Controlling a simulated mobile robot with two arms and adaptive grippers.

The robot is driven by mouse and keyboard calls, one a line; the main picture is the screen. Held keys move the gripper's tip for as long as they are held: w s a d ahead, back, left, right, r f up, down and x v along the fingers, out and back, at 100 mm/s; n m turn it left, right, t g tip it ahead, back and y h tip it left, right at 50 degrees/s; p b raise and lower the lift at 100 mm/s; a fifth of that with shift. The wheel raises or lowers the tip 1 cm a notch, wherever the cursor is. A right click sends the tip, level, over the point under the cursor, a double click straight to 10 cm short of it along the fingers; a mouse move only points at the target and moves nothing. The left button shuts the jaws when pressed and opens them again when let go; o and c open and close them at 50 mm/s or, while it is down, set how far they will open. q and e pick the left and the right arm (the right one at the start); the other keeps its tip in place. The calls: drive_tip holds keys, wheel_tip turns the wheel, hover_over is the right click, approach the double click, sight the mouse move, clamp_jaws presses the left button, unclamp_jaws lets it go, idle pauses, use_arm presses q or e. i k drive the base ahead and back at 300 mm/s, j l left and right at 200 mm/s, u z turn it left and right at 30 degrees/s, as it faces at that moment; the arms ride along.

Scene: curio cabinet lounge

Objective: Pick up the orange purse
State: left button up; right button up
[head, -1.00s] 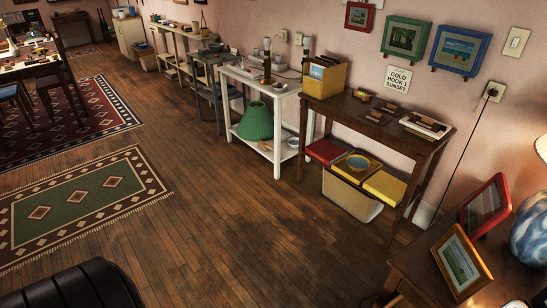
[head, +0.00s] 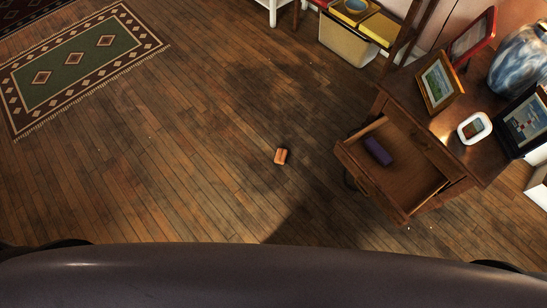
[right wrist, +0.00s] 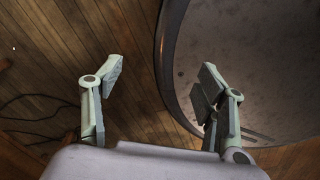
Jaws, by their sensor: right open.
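A small orange purse (head: 281,156) lies on the wooden floor near the middle of the head view, to the left of a wooden side table. My right gripper (right wrist: 158,80) shows in the right wrist view with its two fingers spread apart and nothing between them. The purse is not visible in the right wrist view. Neither gripper shows in the head view.
The side table (head: 449,143) has an open drawer (head: 413,188) with a purple item (head: 378,151) inside. Picture frames and a blue vase (head: 520,62) stand on top. A cream bin (head: 345,42) stands farther back. The floor around the purse is clear.

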sight(281, 155)
drive_tip(key=i+j+u, duration=0.15)
drive_tip(key=i+u, duration=0.75)
drive_tip(key=i+l+u, duration=0.2)
drive_tip(key=i+u, duration=0.25)
drive_tip(key=i+j, duration=0.1)
drive_tip(key=i, duration=0.55)
drive_tip(key=i+j+z, duration=0.15)
drive_tip(key=i, duration=0.5)
drive_tip(key=i+z, duration=0.2)
drive_tip(key=z, duration=0.3)
drive_tip(key=i+z, duration=0.2)
drive_tip(key=z, duration=0.25)
drive_tip(key=i+j+z, duration=0.1)
drive_tip(key=z, duration=0.4)
drive_tip(key=i+j+z, duration=0.2)
drive_tip(key=z, duration=0.25)
drive_tip(key=i+z, duration=0.15)
drive_tip(key=z, duration=0.3)
drive_tip(key=i+z, duration=0.1)
drive_tip(key=z, duration=0.35)
drive_tip(key=i+j+z, duration=0.1)
drive_tip(key=z, duration=0.4)
drive_tip(key=i+j+z, duration=0.1)
drive_tip(key=z, duration=0.35)
drive_tip(key=j+z, duration=0.25)
drive_tip(key=z, duration=0.2)
